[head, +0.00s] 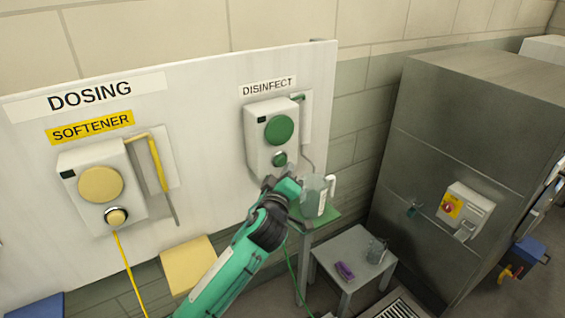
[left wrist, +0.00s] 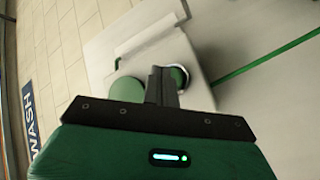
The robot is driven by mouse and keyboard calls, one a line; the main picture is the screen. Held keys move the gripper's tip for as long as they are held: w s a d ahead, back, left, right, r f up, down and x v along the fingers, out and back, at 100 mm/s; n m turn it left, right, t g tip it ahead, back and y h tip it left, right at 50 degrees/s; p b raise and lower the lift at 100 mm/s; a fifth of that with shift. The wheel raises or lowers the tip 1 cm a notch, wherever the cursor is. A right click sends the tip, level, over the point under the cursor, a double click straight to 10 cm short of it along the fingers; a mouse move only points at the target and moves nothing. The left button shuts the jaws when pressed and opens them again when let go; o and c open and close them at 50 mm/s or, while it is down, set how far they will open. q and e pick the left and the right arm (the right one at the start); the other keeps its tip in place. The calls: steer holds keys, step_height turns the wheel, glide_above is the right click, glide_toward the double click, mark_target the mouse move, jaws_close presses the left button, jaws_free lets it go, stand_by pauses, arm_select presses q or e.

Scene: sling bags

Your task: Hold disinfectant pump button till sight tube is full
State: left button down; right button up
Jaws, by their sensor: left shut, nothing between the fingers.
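The disinfectant pump (head: 270,133) is a white box under a "DISINFECT" label (head: 268,86) on the dosing board. It has a large green disc (head: 279,130) and a smaller green button (head: 280,159) below it. In the left wrist view the button (left wrist: 178,76) shows just beyond my fingertips, partly hidden. My left gripper (head: 270,182) is shut and empty, just below the button in the head view. I cannot tell whether it touches the button. A thin tube (head: 303,99) leaves the pump's right side; its fill level is too small to read. My right gripper is not in view.
A softener pump (head: 100,185) with a yellow button is at left. A clear jug (head: 316,197) stands on a green-topped stand right of my gripper. A metal cabinet (head: 455,130) stands at right.

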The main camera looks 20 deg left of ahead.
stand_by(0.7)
arm_select(q)
steer(key=shift+w+a, duration=0.3)
steer(key=shift+a, duration=0.05)
steer(key=shift+w+a, duration=0.3)
steer(key=shift+a, duration=0.05)
stand_by(2.1)
stand_by(1.6)
steer(key=shift+s+d+b, duration=0.35)
steer(key=shift+s+d, duration=0.25)
steer(key=shift+d, duration=0.1)
steer(key=shift+s+d+b, duration=0.25)
steer(key=shift+s+d, duration=0.5)
steer(key=shift+d, duration=0.25)
steer(key=shift+s+d+b, duration=0.2)
steer(key=shift+s+d, duration=0.55)
steer(key=shift+d, duration=0.25)
steer(key=shift+f, duration=0.1)
